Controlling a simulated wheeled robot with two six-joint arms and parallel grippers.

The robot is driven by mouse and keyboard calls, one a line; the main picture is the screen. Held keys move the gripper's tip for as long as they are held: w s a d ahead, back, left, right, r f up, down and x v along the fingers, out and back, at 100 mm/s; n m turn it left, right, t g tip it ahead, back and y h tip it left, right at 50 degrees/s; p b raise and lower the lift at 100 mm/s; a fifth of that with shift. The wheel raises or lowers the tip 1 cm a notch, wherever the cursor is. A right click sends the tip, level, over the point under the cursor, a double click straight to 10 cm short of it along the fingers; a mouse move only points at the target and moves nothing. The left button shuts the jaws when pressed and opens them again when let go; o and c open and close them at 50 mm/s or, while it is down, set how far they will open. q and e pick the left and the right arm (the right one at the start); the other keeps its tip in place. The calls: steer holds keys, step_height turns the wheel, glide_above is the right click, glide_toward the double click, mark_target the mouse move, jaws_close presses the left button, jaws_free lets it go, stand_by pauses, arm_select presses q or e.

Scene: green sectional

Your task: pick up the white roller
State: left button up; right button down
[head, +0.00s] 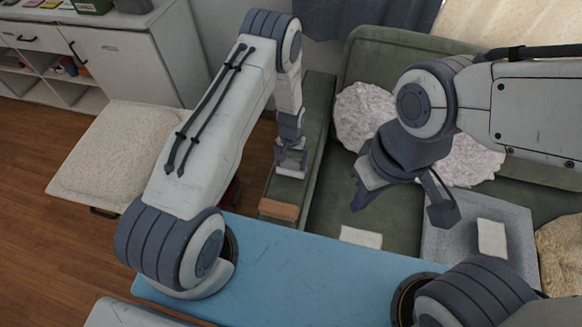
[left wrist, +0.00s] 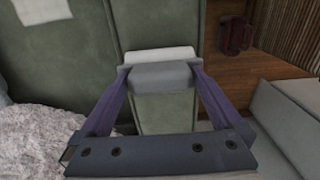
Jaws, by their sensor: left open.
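The white roller (left wrist: 160,54) appears as a pale, short piece with a grey face on the green armrest, between the fingertips of my left gripper (left wrist: 160,68) in the left wrist view. The left gripper is open, with one finger on each side of it; I cannot tell whether they touch it. In the head view my left gripper (head: 290,165) points down over the armrest (head: 318,125), and the roller is hard to make out there. My right gripper (head: 408,198) is open and empty, above the sofa seat.
A blue table top (head: 290,262) is in front. Fluffy white pillows (head: 362,115) lie on the sofa. A cream ottoman (head: 118,155) stands left of the armrest. A dark red object (left wrist: 234,35) is on the wooden floor beside the armrest. A white sheet (head: 361,237) lies on the seat.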

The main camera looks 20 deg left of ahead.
arm_select(q)
steer(key=c, duration=1.1)
steer(key=shift+r, duration=0.15)
steer(key=shift+r, duration=0.55)
step_height(320, 180, up, 3)
steer(key=shift+w+f+b, duration=0.1)
steer(key=shift+f+b, duration=0.1)
steer(key=shift+b, duration=0.45)
steer(key=d+r+b, duration=0.1)
steer(key=d+r, duration=0.2)
steer(key=d, duration=0.2)
steer(key=s+d+r+b, duration=0.1)
steer(key=d+r, duration=0.3)
steer(key=d, duration=0.2)
steer(key=shift+d+b, duration=0.3)
